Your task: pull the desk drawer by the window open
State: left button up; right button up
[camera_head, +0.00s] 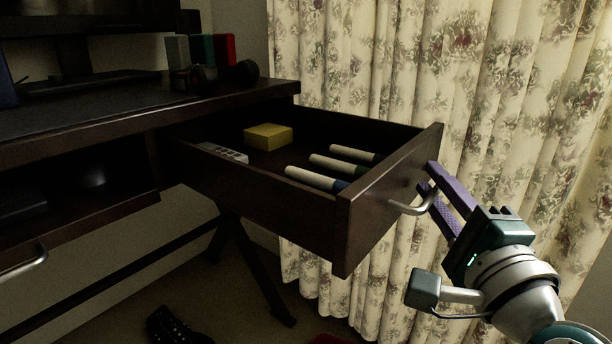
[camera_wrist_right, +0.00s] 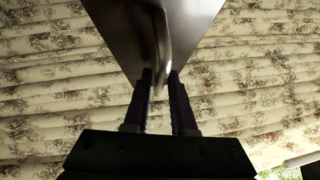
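The dark wooden desk drawer (camera_head: 300,216) stands pulled well out from the desk in the head view, beside the curtain. Its front panel (camera_head: 385,200) faces right and carries a curved metal handle (camera_head: 408,209). My right gripper (camera_head: 429,179) comes in from the lower right with its purple fingers at the handle. In the right wrist view the fingers (camera_wrist_right: 161,82) lie close on either side of the handle (camera_wrist_right: 163,45), shut on it. The fingers partly hide the handle's far end. My left gripper is not in view.
The drawer holds a yellow block (camera_head: 268,136), a remote (camera_head: 224,152) and several rolled items (camera_head: 318,179). The desk top (camera_head: 120,108) is at left, with an open shelf below. A patterned curtain (camera_head: 350,60) hangs behind.

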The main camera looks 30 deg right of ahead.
jog(key=shift+s, duration=0.1)
jog(key=p+v, duration=0.1)
jog(key=v, duration=0.8)
jog(key=shift+s+a, duration=0.2)
jog(key=shift+s, duration=0.15)
jog(key=shift+f, duration=0.1)
